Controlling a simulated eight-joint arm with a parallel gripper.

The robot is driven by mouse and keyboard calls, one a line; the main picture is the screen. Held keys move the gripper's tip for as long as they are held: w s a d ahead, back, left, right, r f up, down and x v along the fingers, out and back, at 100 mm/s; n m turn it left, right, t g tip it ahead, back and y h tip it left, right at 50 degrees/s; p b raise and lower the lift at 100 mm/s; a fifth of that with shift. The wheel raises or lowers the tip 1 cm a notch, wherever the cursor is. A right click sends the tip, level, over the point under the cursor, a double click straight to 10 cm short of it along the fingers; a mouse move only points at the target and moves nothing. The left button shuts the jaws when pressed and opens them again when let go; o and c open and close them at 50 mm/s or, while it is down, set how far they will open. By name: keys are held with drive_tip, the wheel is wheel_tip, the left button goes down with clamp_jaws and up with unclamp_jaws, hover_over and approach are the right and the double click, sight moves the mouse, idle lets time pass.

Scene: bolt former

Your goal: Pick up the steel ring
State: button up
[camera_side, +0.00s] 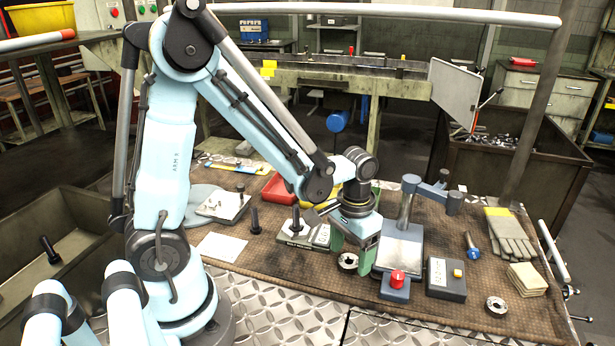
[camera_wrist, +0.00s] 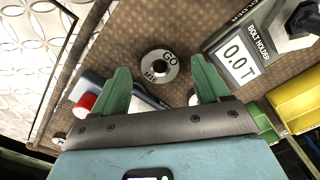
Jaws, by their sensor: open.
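A steel ring (camera_side: 347,262) lies flat on the brown mat (camera_side: 300,272), just below my gripper (camera_side: 354,246). In the wrist view the ring (camera_wrist: 158,66) shows a dark centre hole and the marking "GO M16". My gripper (camera_wrist: 160,78) has two green fingers spread apart, with nothing between them. In the wrist view the ring appears between the fingertips and slightly beyond them; I cannot tell the exact height gap. A second, similar steel ring (camera_side: 496,305) lies at the mat's front right, well away from my gripper.
The bolt holder (camera_wrist: 240,62), with a "0.0 T" display, stands close by on the left in the side view. A press-like device (camera_side: 400,245) with a red button (camera_side: 397,279) stands close on the right, beside a control box (camera_side: 446,278). Gloves (camera_side: 510,232) lie farther right.

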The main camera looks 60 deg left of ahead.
drive_tip(key=shift+f, duration=0.5)
drive_tip(key=shift+c, duration=0.2)
drive_tip(key=c, duration=1.2)
drive_tip(key=shift+r, duration=0.1)
